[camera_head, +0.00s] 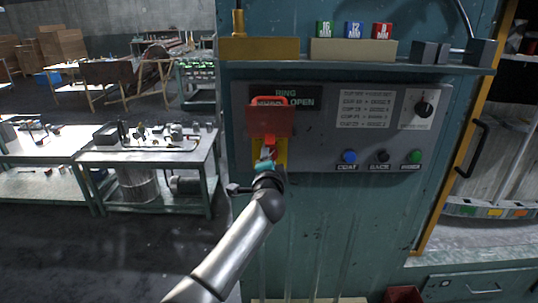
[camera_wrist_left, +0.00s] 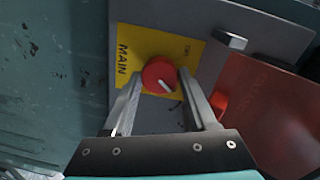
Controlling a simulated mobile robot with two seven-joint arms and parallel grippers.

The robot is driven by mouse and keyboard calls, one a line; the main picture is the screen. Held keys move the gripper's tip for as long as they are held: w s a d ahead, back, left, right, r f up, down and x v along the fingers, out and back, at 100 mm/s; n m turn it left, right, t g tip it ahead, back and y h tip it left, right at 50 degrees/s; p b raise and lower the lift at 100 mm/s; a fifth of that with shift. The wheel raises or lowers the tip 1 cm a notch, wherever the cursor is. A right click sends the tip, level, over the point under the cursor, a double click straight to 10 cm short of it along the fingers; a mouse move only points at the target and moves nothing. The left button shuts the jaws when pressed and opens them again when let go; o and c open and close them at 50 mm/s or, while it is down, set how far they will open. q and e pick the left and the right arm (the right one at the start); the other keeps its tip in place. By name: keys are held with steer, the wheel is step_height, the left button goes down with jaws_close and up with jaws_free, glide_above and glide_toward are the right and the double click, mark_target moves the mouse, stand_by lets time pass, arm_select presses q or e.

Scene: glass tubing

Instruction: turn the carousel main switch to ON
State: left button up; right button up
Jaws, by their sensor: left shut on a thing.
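The main switch is a round red knob (camera_wrist_left: 159,74) with a white pointer line, on a yellow plate (camera_wrist_left: 133,45) marked MAIN. In the left wrist view the pointer slants to the lower right; a small mark at the plate's upper right is too small to read surely. My left gripper (camera_wrist_left: 157,84) is shut on the knob, one finger on each side. In the head view my left gripper (camera_head: 267,163) is at the yellow plate (camera_head: 283,152) and hides most of the knob. A red cover (camera_head: 272,121) sits just above, and also shows in the wrist view (camera_wrist_left: 262,108).
The grey control panel (camera_head: 330,142) carries a black dial (camera_head: 424,109) and blue (camera_head: 349,157), black (camera_head: 383,156) and green (camera_head: 415,156) buttons. A shelf (camera_head: 350,64) with small boxes juts out above. Work tables (camera_head: 147,150) stand at the left.

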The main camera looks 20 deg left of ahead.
arm_select(q)
steer(key=shift+m, duration=0.7)
steer(key=o, duration=1.4)
steer(key=shift+c, duration=0.2)
